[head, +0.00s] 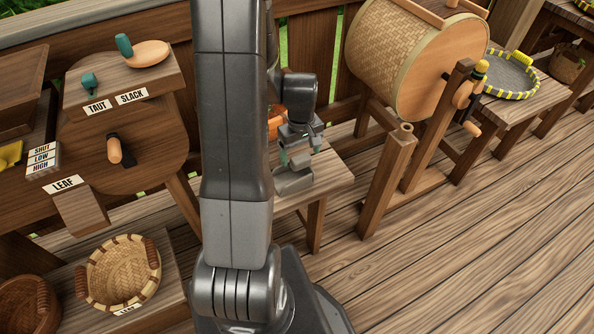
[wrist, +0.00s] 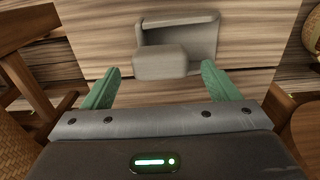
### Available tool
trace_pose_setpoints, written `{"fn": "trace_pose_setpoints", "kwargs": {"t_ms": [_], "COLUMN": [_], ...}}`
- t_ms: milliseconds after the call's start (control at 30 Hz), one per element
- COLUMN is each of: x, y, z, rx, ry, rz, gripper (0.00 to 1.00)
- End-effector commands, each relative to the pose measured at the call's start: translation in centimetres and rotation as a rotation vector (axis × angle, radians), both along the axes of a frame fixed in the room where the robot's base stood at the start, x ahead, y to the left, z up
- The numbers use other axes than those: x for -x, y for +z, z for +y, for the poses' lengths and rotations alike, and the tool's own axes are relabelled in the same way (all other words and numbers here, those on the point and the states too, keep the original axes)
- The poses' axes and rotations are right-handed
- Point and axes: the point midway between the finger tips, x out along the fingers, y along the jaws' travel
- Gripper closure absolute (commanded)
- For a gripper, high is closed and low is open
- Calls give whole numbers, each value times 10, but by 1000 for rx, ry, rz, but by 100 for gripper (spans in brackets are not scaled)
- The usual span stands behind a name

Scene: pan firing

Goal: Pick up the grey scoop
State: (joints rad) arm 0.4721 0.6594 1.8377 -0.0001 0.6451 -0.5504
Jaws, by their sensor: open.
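The grey scoop (wrist: 205,37) lies on a small wooden table in the wrist view. Its blocky near end (wrist: 160,63) points toward my gripper (wrist: 161,84). My gripper is open, with its green fingers apart, one on each side of that near end and a little short of it. I see no contact. In the head view the scoop (head: 293,183) sits on the small table, just below my gripper (head: 298,158). My own arm partly hides that table.
The small table (head: 335,172) has bare wood to the right of the scoop. An orange object (head: 275,122) stands behind my gripper. A woven drum (head: 400,55) on a wooden frame stands to the right. A wooden post (head: 385,185) rises near the table.

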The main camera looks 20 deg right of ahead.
Motion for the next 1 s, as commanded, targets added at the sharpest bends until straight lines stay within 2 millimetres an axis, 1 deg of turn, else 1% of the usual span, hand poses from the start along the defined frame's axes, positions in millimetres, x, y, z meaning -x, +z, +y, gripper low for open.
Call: {"fn": "trace_pose_setpoints", "kwargs": {"t_ms": [33, 167, 267, 400, 500, 633, 833, 867, 1000], "x": [1, 1, 3, 6, 5, 5, 5, 5, 5], "y": [-4, -10, -22, -43, -53, -59, -59, -59, -59], "z": [0, 0, 1, 1, 1, 1, 0, 0, 0], "rx": [-1, 0, -2, -2, -1, 0, 0, 0, 0], "ry": [0, 0, 0, -1, 0, 0, 0, 0, 0], "rz": [2, 0, 3, 3, 2, 0, -1, -1, -1], "gripper": [18, 18, 18, 18, 18, 18, 18, 22, 50]}}
